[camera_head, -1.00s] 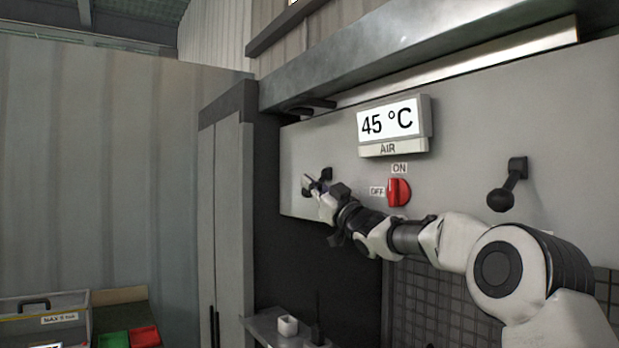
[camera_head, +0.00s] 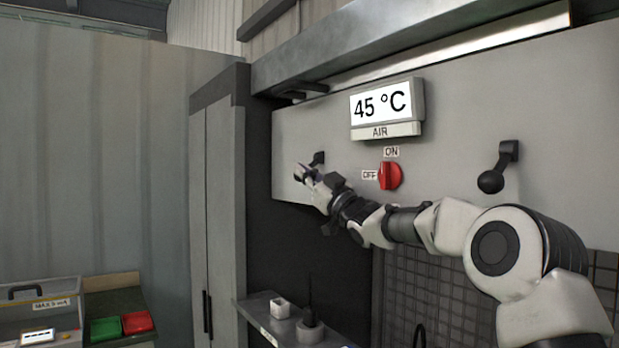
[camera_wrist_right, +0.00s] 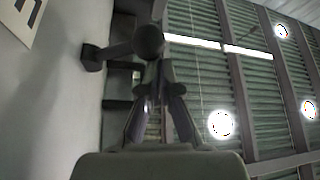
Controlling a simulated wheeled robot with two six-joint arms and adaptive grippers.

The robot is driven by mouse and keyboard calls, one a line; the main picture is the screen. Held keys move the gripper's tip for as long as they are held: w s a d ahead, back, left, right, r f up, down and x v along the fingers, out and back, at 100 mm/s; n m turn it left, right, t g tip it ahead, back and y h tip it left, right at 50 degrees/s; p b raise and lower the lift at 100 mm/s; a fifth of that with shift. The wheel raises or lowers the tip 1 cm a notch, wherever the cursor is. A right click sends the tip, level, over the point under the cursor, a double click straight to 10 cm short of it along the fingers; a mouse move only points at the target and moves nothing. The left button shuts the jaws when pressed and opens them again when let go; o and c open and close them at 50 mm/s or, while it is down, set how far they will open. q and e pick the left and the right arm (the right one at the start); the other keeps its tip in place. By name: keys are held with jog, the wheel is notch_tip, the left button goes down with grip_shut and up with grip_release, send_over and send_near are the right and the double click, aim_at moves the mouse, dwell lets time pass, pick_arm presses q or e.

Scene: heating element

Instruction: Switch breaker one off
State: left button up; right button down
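Two dark levers with ball ends are on the grey wall panel (camera_head: 440,135). The left lever (camera_head: 319,158) is partly hidden by my right gripper (camera_head: 305,176); the right lever (camera_head: 495,170) hangs down with its ball low. I cannot read a breaker number on either. In the right wrist view, a ball-ended lever (camera_wrist_right: 148,40) juts from the wall just beyond the fingertips (camera_wrist_right: 158,88). The fingers lean close together with a narrow gap lower down; contact with the lever is unclear. My left gripper is not in view.
A red rotary switch (camera_head: 390,176) with ON and OFF labels sits between the levers, under a display (camera_head: 387,108) reading 45 °C. Below is a shelf (camera_head: 262,322) with small items. Green (camera_head: 105,328) and red (camera_head: 137,323) bins stand at lower left.

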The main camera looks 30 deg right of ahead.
jog(key=v, duration=0.6)
jog(key=shift+s+f, duration=0.25)
jog(key=shift+s, duration=0.05)
jog(key=shift+d, duration=0.15)
